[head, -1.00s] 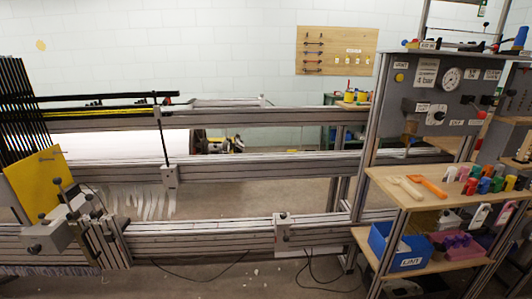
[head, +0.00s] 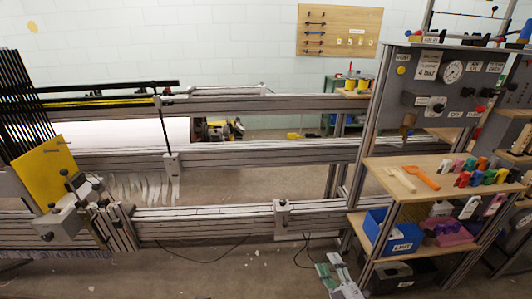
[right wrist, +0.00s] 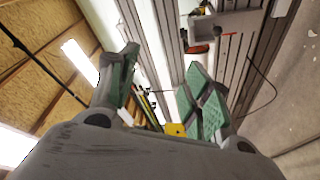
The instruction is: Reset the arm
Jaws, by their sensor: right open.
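My right gripper (head: 338,277) shows at the bottom edge of the head view, right of the middle, with green finger pads. It is in front of the loom frame (head: 235,219) and left of the low shelf with the blue bin. In the right wrist view my right gripper (right wrist: 162,82) has its two fingers wide apart with nothing between them. The rest of my right arm is out of the head view. My left gripper is not in view.
A shelf unit (head: 414,182) at the right carries a wooden-handled tool, an orange tool and coloured clips. A blue bin (head: 392,236) stands on its lower shelf. A yellow card (head: 43,171) is at the loom's left. The floor (head: 225,270) in front is mostly clear.

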